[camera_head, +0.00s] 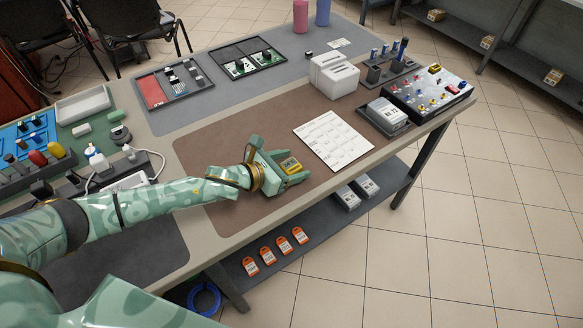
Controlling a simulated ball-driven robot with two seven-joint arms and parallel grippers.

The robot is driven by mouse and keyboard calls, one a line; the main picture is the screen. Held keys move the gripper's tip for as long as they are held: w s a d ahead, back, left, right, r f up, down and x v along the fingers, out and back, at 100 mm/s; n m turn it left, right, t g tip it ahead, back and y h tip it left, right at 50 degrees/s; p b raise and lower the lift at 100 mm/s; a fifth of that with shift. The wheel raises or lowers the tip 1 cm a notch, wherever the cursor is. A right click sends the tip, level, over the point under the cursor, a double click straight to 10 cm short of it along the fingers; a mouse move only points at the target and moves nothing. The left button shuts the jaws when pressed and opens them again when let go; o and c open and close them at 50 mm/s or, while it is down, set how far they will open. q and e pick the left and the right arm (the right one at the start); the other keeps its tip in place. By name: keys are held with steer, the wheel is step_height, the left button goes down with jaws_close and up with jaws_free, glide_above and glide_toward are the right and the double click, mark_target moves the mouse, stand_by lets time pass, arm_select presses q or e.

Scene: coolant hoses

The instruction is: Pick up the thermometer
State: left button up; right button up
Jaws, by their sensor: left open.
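A small yellow device with a dark display, which looks like the thermometer (290,164), is on the brown mat near the middle of the table. My left gripper (287,168) reaches in from the left, low over the mat. Its jaws are open, with one finger on the far side of the yellow device and one on the near side. I cannot tell whether the fingers touch it. The gripper hides part of the device's edges. My right gripper is not in view.
A printed sheet (333,139) lies right of the gripper. White boxes (333,75) stand behind it, and a panel with coloured knobs (428,91) is at the right end. Trays with parts are at the back. Orange tags (267,254) lie on the lower shelf.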

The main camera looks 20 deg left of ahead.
arm_select(q)
steer(key=shift+r, duration=0.1)
steer(key=shift+c, duration=0.4)
steer(key=c, duration=1)
steer(key=shift+r, duration=0.1)
